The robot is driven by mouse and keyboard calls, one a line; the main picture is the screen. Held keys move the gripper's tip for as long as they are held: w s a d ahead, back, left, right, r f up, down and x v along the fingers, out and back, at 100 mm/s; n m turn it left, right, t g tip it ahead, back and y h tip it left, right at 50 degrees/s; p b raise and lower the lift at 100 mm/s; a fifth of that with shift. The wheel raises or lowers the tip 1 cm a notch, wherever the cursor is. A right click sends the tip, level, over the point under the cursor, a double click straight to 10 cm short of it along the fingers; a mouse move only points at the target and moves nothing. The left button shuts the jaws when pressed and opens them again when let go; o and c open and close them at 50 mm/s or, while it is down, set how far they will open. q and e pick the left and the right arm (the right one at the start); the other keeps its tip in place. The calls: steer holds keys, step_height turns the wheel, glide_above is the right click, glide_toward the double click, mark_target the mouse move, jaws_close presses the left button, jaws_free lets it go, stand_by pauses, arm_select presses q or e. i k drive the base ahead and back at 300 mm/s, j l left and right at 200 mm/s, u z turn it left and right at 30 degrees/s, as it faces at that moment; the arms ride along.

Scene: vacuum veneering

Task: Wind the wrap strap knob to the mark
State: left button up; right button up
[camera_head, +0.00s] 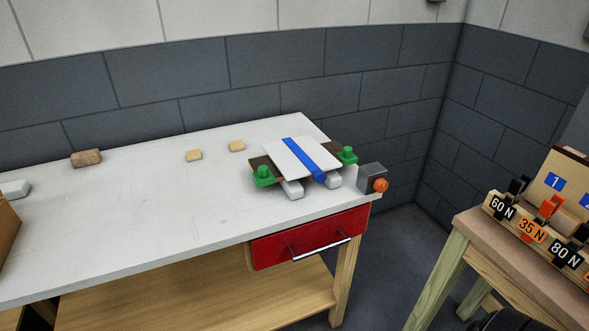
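A blue strap (304,157) runs across a white panel (287,155) near the right end of the white workbench. One green clamp-like block (263,176) sits at the panel's left and another (347,156) at its right. A grey box (371,178) at the bench's right corner carries a round orange knob (381,186), which looks like the strap knob. The strap's near end bends down at the panel's front edge. A mark on the knob or box is too small to make out. Neither of my grippers is in view.
The workbench (150,215) has a red drawer (310,237) under its right end. A brown block (86,158) and two small tan blocks (194,155) lie toward the back. At right, a side table (500,255) holds a rack with labels "60 N", "35 N", "80 N" (532,229).

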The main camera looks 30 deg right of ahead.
mark_target(380, 185)
steer(key=z, duration=1.7)
